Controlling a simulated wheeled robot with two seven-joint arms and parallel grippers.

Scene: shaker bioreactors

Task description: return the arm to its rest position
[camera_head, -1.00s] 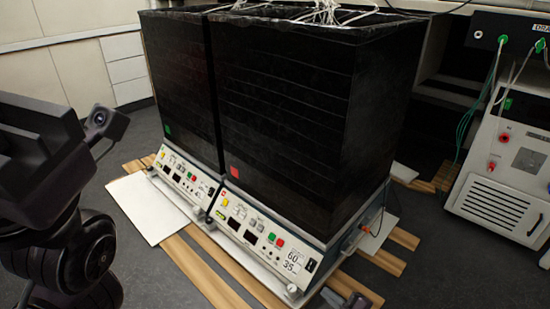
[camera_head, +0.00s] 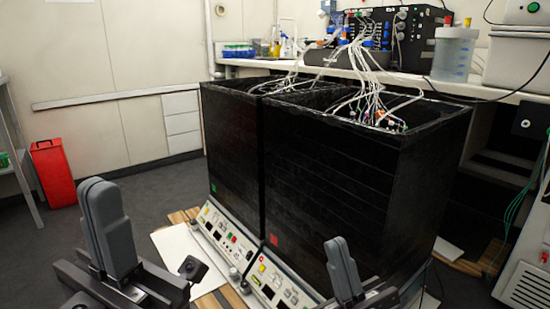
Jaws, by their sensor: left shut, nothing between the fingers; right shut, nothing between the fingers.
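My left gripper (camera_head: 108,228) is at the lower left of the head view, its grey fingers pointing up and closed together with nothing between them. My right gripper (camera_head: 344,270) is at the bottom, right of centre, also closed and empty. It shows in front of the lower part of the right black shaker bioreactor (camera_head: 345,190). The left black shaker bioreactor (camera_head: 232,145) stands beside it, to the right of my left gripper. Neither gripper holds anything. Most of both arms is out of view.
Control panels (camera_head: 225,240) run along the bioreactors' front base. White cables (camera_head: 372,75) come out of their open tops towards a bench (camera_head: 490,92) with equipment and containers. A red bin (camera_head: 53,172) stands at the left. Open floor lies between it and the bioreactors.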

